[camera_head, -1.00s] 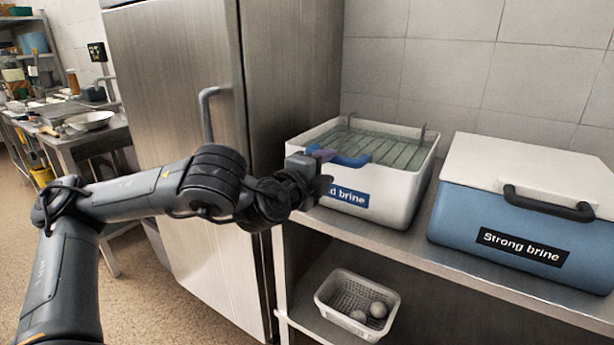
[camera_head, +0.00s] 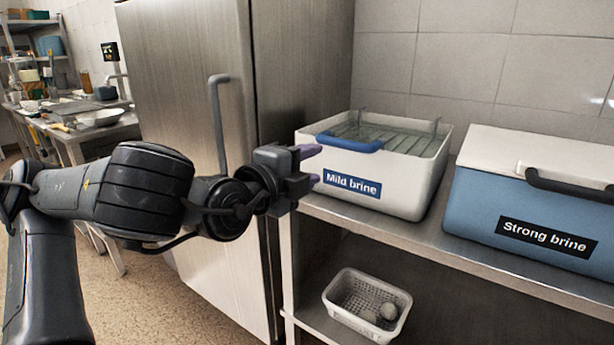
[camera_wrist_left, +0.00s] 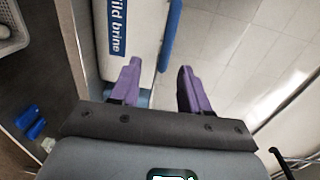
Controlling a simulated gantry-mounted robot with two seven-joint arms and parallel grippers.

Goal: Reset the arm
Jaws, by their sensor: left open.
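My left gripper (camera_head: 311,165) is open and empty, with purple fingertips, just left of the white "Mild brine" tub (camera_head: 402,188) in the head view. In the left wrist view its two fingers (camera_wrist_left: 160,88) stand apart with nothing between them, and the tub's label (camera_wrist_left: 117,25) and blue handle (camera_wrist_left: 171,35) show beyond. The tub has no lid on; a wire rack (camera_head: 385,133) sits in its liquid, and its blue handle (camera_head: 349,143) is at the near rim. My right gripper is not in view.
A blue "Strong brine" box (camera_head: 530,215) with a white lid stands to the right on the same steel shelf (camera_head: 425,238). A white perforated basket (camera_head: 345,316) with round pale items is on the lower shelf. A steel fridge (camera_head: 190,100) stands behind my arm.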

